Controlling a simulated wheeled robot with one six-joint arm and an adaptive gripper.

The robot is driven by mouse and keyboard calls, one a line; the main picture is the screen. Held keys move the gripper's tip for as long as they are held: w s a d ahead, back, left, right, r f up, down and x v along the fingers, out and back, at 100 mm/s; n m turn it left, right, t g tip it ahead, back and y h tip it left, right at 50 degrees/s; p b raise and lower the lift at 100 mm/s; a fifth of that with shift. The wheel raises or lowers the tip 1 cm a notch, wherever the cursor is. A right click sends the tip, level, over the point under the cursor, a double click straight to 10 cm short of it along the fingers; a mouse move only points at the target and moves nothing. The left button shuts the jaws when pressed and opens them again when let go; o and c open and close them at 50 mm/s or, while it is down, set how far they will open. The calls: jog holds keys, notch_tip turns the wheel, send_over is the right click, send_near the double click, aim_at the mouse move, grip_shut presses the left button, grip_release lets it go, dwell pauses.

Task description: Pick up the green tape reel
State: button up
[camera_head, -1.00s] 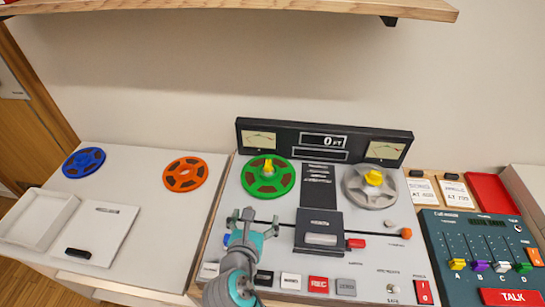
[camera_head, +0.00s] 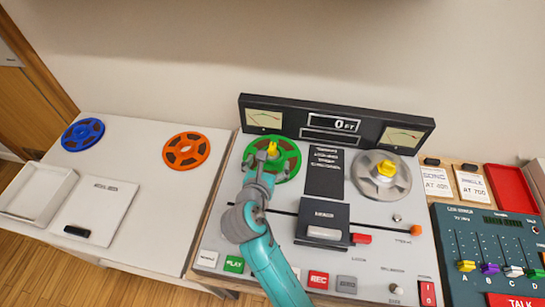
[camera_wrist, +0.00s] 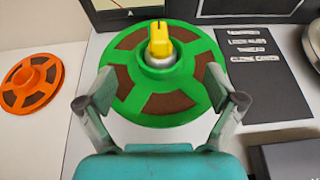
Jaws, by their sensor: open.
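The green tape reel (camera_head: 286,163) lies on the left spindle of the tape machine, with a yellow cap (camera_wrist: 160,42) at its hub. In the wrist view the reel (camera_wrist: 124,88) fills the middle, with brown tape showing through its openings. My gripper (camera_wrist: 160,92) is open, with one finger on each side of the reel's near part. I cannot tell whether the fingers touch the rim. In the head view my gripper (camera_head: 265,165) and arm hide the reel's near left part.
A grey reel with a yellow cap (camera_head: 383,174) sits on the machine's right spindle. Orange (camera_head: 186,151) and blue (camera_head: 83,134) reels lie on the left table beside a white tray (camera_head: 36,192). The meter panel (camera_head: 336,122) rises behind the green reel. A mixer (camera_head: 489,247) stands at right.

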aim_at(271, 156)
jog(key=x, duration=0.5)
jog(key=shift+s, duration=0.1)
jog(key=shift+c, duration=0.2)
jog(key=shift+r, duration=0.1)
jog(key=c, duration=1.5)
